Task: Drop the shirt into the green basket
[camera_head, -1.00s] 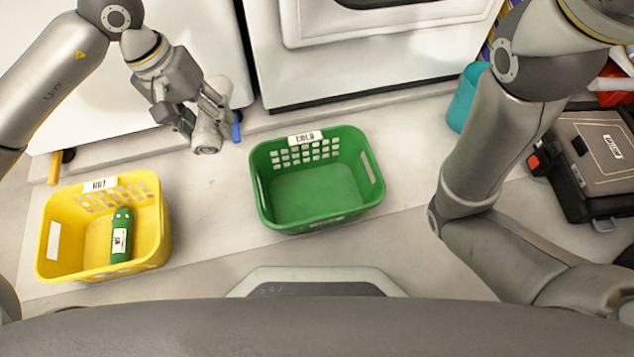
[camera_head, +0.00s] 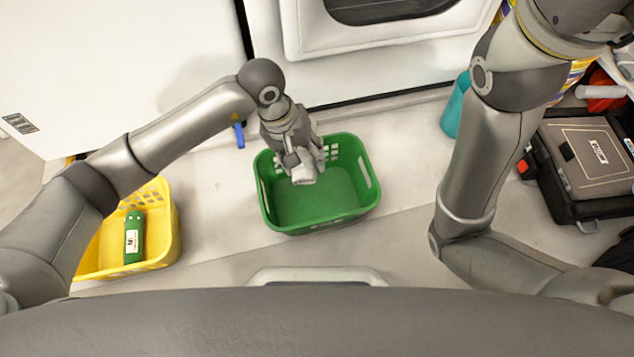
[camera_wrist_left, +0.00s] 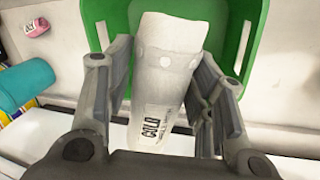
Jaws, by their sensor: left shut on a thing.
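The green basket (camera_head: 320,214) stands on the pale floor in the middle of the head view, its inside bare. My left gripper (camera_head: 304,166) is over the back part of this basket, shut on a rolled white shirt (camera_head: 305,175). The fingers hide part of the shirt in the head view. My right gripper is out of the picture; only my right arm shows.
A yellow basket (camera_head: 172,235) with a green rolled item (camera_head: 134,237) stands at the left, partly behind my left arm. A black tool case (camera_head: 585,165) and a teal container (camera_head: 455,105) are at the right. White appliances line the back.

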